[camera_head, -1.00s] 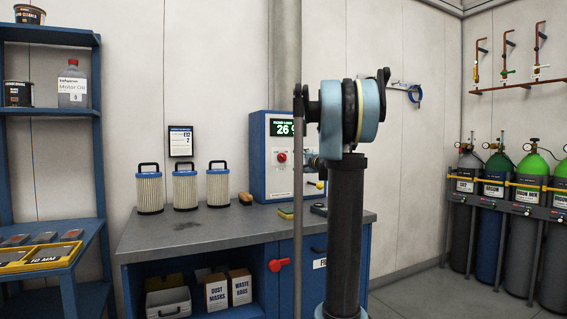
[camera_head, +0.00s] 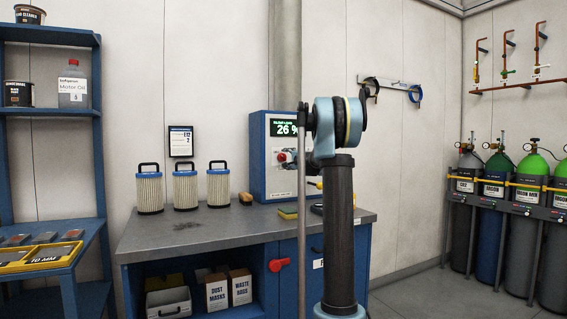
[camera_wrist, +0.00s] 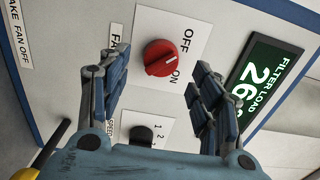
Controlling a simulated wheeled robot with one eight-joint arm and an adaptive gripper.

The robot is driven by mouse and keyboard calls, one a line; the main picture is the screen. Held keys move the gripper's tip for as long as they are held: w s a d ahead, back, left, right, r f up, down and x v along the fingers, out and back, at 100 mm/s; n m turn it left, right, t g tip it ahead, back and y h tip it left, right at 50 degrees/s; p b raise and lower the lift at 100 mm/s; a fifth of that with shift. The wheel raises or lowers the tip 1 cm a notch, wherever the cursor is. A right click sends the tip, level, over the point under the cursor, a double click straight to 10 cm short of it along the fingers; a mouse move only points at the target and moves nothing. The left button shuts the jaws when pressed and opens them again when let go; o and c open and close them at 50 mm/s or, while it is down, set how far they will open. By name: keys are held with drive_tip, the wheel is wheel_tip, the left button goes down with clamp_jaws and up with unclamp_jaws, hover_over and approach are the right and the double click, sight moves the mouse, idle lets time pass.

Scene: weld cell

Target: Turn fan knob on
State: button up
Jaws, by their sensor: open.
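The red fan knob (camera_wrist: 160,57) is on a white plate marked OFF and ON in the wrist view. My gripper (camera_wrist: 157,68) is open, with one finger on each side of the knob and a gap between each finger and the knob. In the head view the red knob (camera_head: 281,157) shows on the blue-edged control box (camera_head: 257,160), and my arm hides most of my gripper.
A black speed knob (camera_wrist: 142,134) sits below the red knob. The filter load display (camera_wrist: 262,82) is to its right. The box stands on a grey workbench (camera_head: 180,232) with several filters (camera_head: 185,188). Gas cylinders (camera_head: 495,210) stand at the right.

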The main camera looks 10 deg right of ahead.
sight(284, 158)
drive_tip(key=shift+x, duration=2)
drive_tip(key=c, duration=1.1)
